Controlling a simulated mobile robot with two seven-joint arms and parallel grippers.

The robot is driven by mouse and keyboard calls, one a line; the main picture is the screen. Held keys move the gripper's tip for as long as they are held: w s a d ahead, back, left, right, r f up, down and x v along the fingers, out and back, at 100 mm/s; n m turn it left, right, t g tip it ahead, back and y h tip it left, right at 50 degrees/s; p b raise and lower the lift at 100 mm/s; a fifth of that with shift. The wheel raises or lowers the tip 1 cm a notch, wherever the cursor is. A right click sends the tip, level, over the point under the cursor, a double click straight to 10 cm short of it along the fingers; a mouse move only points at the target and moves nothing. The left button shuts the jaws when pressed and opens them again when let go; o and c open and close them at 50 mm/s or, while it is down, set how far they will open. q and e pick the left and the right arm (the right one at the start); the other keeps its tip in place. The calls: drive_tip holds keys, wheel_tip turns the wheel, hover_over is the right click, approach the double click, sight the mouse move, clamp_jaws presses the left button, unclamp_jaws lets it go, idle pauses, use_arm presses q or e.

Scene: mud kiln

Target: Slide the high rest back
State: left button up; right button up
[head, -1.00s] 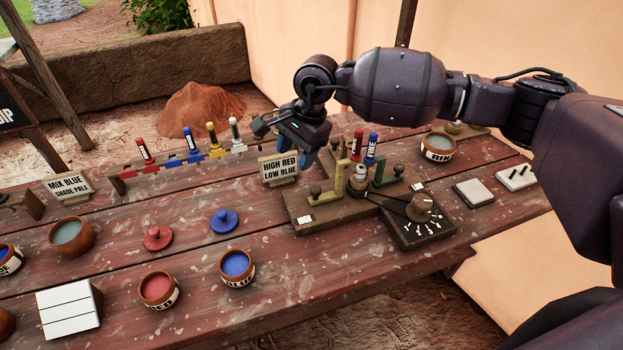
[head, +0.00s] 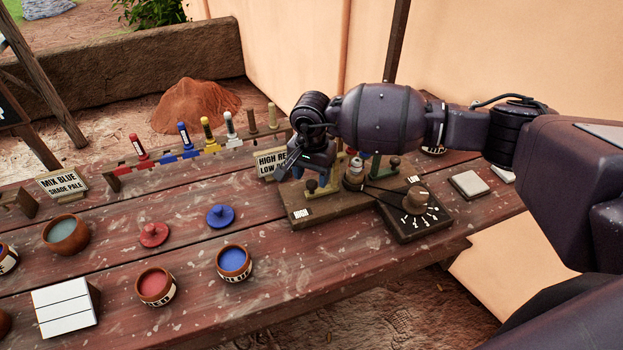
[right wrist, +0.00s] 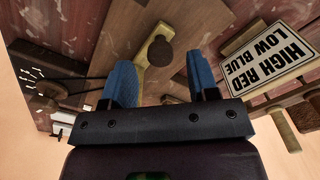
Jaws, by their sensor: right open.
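The high rest (head: 324,190) is a yellow piece with a dark round knob (head: 311,186), on the left part of the wooden board (head: 330,210) beside a HIGH label. My right gripper (head: 308,170) points down just over the knob and is open. In the right wrist view the yellow rest (right wrist: 142,75) and its knob (right wrist: 159,50) show between the two blue fingers. I cannot tell whether the fingers touch it. My arm hides part of the board's back. My left gripper is not in view.
A "HIGH RED LOW BLUE" sign (right wrist: 268,58) stands close beside the gripper. A green rest (head: 376,167), a spindle (head: 353,175) and a dial box (head: 415,218) are to the right. A rack of coloured markers (head: 185,152) stands behind left.

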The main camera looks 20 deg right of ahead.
drive_tip(key=shift+f, duration=0.95)
clamp_jaws()
